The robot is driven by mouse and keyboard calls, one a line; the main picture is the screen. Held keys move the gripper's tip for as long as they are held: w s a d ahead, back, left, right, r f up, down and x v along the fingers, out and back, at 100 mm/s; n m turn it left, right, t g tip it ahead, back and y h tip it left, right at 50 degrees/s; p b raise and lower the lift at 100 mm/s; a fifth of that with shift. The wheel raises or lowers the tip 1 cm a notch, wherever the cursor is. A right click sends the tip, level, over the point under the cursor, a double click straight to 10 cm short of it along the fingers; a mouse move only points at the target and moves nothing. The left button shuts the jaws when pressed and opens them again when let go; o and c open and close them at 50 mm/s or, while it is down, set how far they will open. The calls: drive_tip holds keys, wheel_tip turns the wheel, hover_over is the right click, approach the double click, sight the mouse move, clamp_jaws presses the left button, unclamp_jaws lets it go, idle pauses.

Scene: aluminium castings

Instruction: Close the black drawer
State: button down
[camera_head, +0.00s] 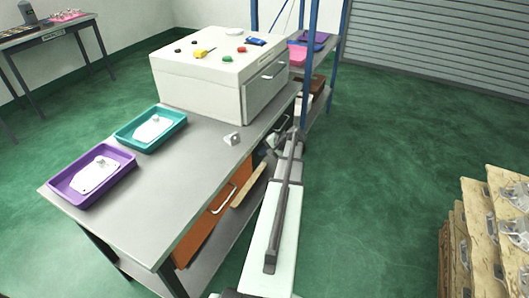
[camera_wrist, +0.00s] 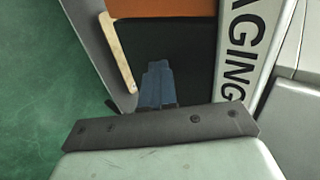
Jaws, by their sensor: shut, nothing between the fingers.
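The black drawer shows in the wrist view as a dark panel (camera_wrist: 190,50) with a pale wooden strip (camera_wrist: 119,50) along its left side. In the head view the wooden strip (camera_head: 248,188) juts out at the bench's right edge, and the dark part is mostly hidden behind my arm. How far the drawer stands open I cannot tell. My gripper (camera_wrist: 158,68) is shut and empty, its blue-grey fingers in front of the dark panel. Whether the fingertips touch it I cannot tell.
An orange drawer (camera_head: 208,223) with a pale handle is beside it under the grey bench (camera_head: 170,215). A purple tray (camera_head: 62,188), a teal tray (camera_head: 125,139) and a white box (camera_head: 200,84) stand on the bench. Wooden crates (camera_head: 480,225) stand at right; green floor between is clear.

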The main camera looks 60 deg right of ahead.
drive_tip(key=shift+w, duration=0.35)
drive_tip(key=s+f+v, duration=0.2)
drive_tip(key=v, duration=1.1)
drive_tip(key=shift+s, duration=0.25)
drive_tip(key=shift+a+f, duration=0.1)
